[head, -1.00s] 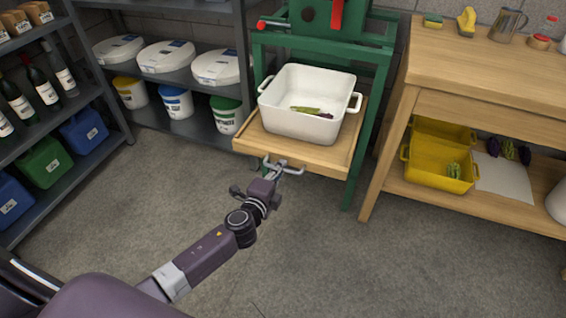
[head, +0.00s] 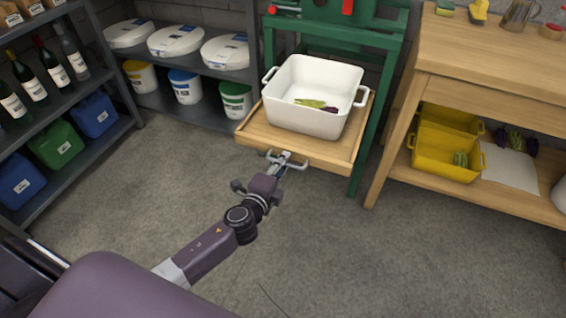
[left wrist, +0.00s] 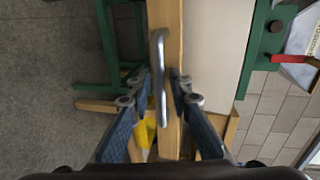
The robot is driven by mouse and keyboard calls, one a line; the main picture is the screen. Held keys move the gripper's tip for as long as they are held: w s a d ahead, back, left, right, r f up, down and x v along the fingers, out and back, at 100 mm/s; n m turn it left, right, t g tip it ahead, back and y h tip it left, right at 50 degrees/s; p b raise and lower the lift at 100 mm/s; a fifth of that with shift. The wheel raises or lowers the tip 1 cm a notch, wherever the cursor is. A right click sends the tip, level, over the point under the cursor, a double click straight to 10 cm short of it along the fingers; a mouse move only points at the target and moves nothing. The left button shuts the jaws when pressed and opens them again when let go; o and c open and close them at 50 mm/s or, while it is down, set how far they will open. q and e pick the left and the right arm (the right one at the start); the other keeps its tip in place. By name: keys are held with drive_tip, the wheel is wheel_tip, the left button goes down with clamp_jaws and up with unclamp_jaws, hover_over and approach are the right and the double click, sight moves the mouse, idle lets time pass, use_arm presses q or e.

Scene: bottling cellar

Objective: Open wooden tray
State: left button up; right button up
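The wooden tray (head: 257,137) sticks out toward me from the green frame, with a metal handle (head: 295,165) on its front edge. A white tub (head: 307,112) stands on it, holding a green item and a dark purple one. My left gripper (head: 281,163) is at the handle. In the left wrist view its fingertips (left wrist: 160,78) are spread apart, one on each side of the handle (left wrist: 159,62), with gaps to the bar. The tray's front board (left wrist: 172,20) lies just beyond. My right gripper is in neither view.
The green frame (head: 367,140) surrounds the tray. At right is a wooden table (head: 500,50) with a yellow tub (head: 440,165) on its lower shelf. Grey shelves (head: 72,97) with bottles and canisters stand at left. The floor before the tray is clear.

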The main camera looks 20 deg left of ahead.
use_arm(q)
drive_tip(key=shift+s, duration=0.1)
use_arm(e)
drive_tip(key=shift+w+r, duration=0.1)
use_arm(q)
drive_tip(key=v, duration=1.1)
drive_tip(key=shift+s+r, duration=0.1)
drive_tip(key=shift+s, duration=0.25)
